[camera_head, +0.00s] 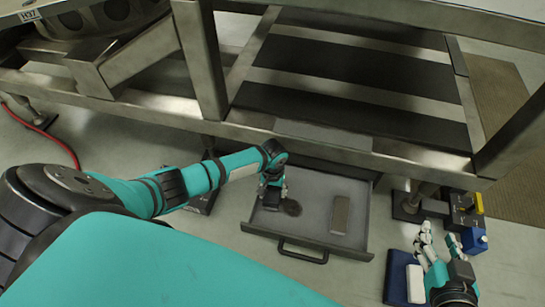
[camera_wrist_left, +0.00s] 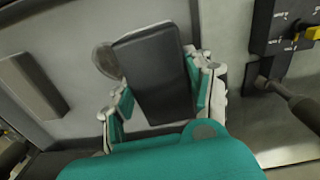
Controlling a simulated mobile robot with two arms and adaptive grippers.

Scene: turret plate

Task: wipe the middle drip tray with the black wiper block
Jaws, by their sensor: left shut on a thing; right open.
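The drip tray (camera_head: 320,240) under the steel frame is pulled out like a drawer, with its dark handle (camera_head: 303,252) at the front. My left gripper (camera_head: 272,190) is down over the tray's left part. It is shut on the black wiper block (camera_wrist_left: 155,75), which sits between its fingers; the block also shows low in the head view (camera_head: 270,203). A round dark spot (camera_head: 292,208) lies on the tray floor just right of the block, partly hidden by the block in the wrist view (camera_wrist_left: 104,60). My right gripper (camera_head: 437,242) is open and empty, right of the tray.
A grey-brown bar (camera_head: 340,214) lies in the tray's right part. Right of the tray are a dark blue pad (camera_head: 398,275), a white block (camera_head: 415,284), a blue box (camera_head: 474,240) and a control box with a yellow part (camera_head: 465,208). Frame beams hang above the tray's rear.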

